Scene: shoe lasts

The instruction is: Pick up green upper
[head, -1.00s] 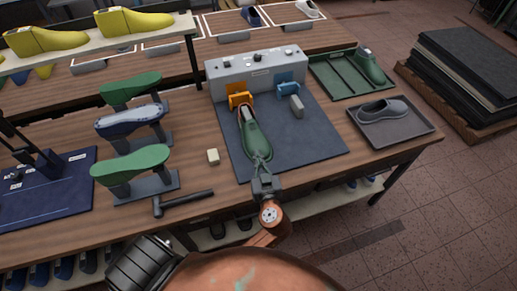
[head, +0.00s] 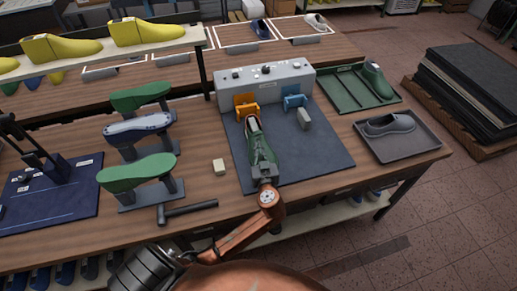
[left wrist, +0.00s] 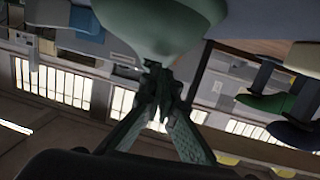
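The green upper (head: 261,148) lies lengthwise on the dark blue mat (head: 315,155), its far end close to the orange clamp (head: 246,106) of the grey machine. My left gripper (head: 262,158) is over its near end. In the left wrist view the pale green upper (left wrist: 160,22) fills the top middle and tapers towards the fingertips. There the fingers of my left gripper (left wrist: 157,76) converge, tips close together at the upper's edge. Whether they pinch it is unclear. My right gripper is not in view.
The grey machine (head: 265,82) stands behind the upper with a blue clamp (head: 295,101) at right. A green tray (head: 330,93) and a grey tray (head: 420,143) with a shoe lie right. Green lasts (head: 137,172), a hammer (head: 188,211) and a small block (head: 219,167) lie left.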

